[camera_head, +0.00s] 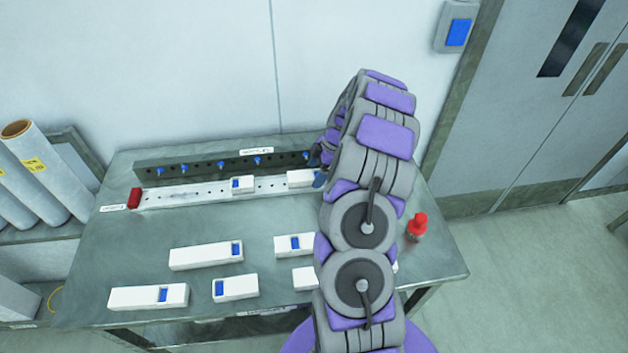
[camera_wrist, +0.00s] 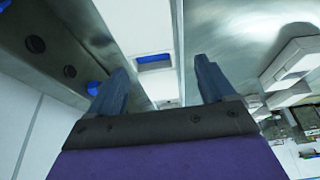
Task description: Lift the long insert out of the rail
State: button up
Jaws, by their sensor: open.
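The pale rail (camera_head: 185,194) with a row of holes runs along the back of the table. A white insert (camera_head: 300,178) sits in its right part, partly hidden by my arm. A shorter white insert with a blue window (camera_head: 243,184) sits to its left. My gripper (camera_head: 318,168) is at the rail's right part, mostly hidden behind my arm. In the wrist view, my gripper (camera_wrist: 160,82) is open, its two dark blue fingers on either side of the rail line. A white insert with a blue window (camera_wrist: 150,30) shows between them; I cannot tell whether they touch it.
A dark bar with blue pegs (camera_head: 190,170) stands close behind the rail. A red block (camera_head: 134,198) is at the rail's left end. Several white inserts, including a long one (camera_head: 206,255), lie on the table's front. A red-capped bottle (camera_head: 417,228) stands right of my arm.

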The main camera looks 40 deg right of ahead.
jog(key=shift+w+d+f, duration=0.1)
jog(key=shift+d+f, duration=0.65)
jog(key=shift+f, duration=0.15)
jog(key=shift+d, duration=0.3)
jog(key=shift+a+r, duration=0.2)
jog(key=shift+a, duration=0.7)
jog(key=c, duration=0.6)
jog(key=shift+d, duration=0.45)
jog(key=c, duration=0.6)
jog(key=shift+f, duration=0.1)
jog(key=shift+c, duration=1.1)
jog(key=shift+a, duration=0.1)
